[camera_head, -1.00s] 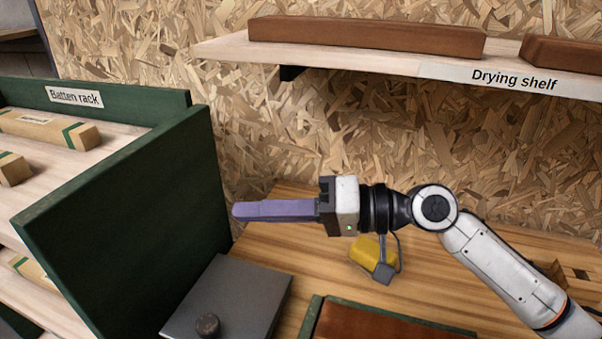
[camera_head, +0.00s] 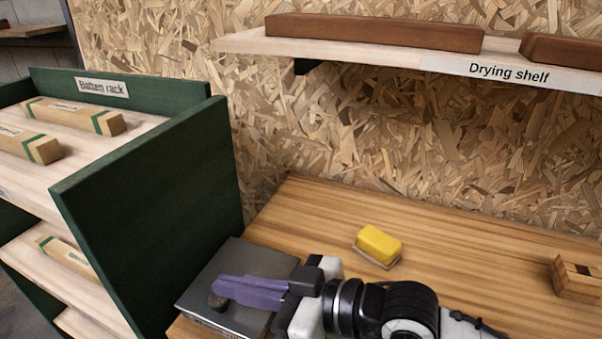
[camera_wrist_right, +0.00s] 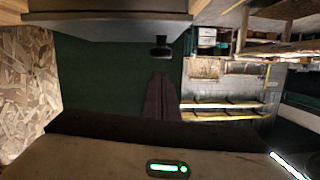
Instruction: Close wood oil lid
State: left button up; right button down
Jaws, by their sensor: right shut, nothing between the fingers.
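The grey wood oil lid (camera_head: 245,257) is a flat plate with a dark round knob (camera_head: 217,300) near its front edge, beside the green rack wall. A label on the front below it is partly hidden and unreadable. My right gripper (camera_head: 218,286) has purple fingers, shut and empty, that overlap the lid near the knob in the head view. In the right wrist view the fingers (camera_wrist_right: 160,97) point at the knob (camera_wrist_right: 160,46), with a small gap visible; contact cannot be told. My left gripper is not in view.
The green batten rack (camera_head: 150,205) stands close on the left. A yellow block (camera_head: 379,244) lies on the wooden bench (camera_head: 330,215). A small wooden block (camera_head: 578,278) is at the right. The drying shelf (camera_head: 400,58) overhangs the back.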

jog(key=shift+s+a+f, duration=0.15)
jog(key=shift+s+f, duration=0.05)
jog(key=shift+f, duration=0.5)
jog(key=shift+s+f, duration=0.15)
jog(key=shift+f, duration=0.35)
jog(key=shift+f, duration=0.15)
notch_tip(320, 180, up, 5)
jog(key=p, duration=0.4)
jog(key=shift+f, duration=0.2)
jog(key=b+v, duration=0.1)
jog(key=v, duration=0.9)
jog(key=shift+s+a, duration=0.1)
jog(key=shift+s, duration=0.15)
